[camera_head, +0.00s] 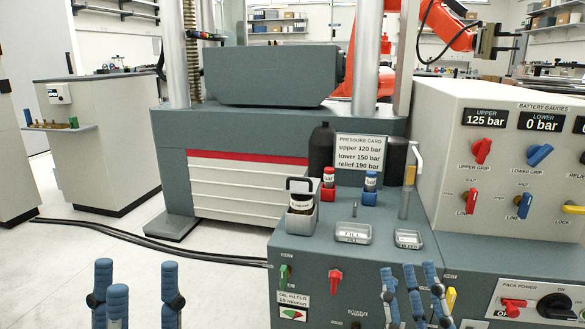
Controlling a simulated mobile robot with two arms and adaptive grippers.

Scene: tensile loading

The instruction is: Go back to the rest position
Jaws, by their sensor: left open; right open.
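My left gripper (138,275) is at the bottom left of the head view, with its blue fingers pointing up and spread apart. It is open and empty, over the pale floor and clear of the console. My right gripper (409,270) is at the bottom right, with its fingers up and apart. It is open and empty, in front of the grey console (310,258); whether it touches the console cannot be told. The lower ends of both grippers are cut off by the frame edge.
The console carries a pressure card (360,152), a FILL tray (352,234), a BLEED tray (408,240), a small bin (301,222) and red and blue capped bottles. A gauge panel (500,200) stands right. Black cables (150,240) cross the floor. Open floor lies left.

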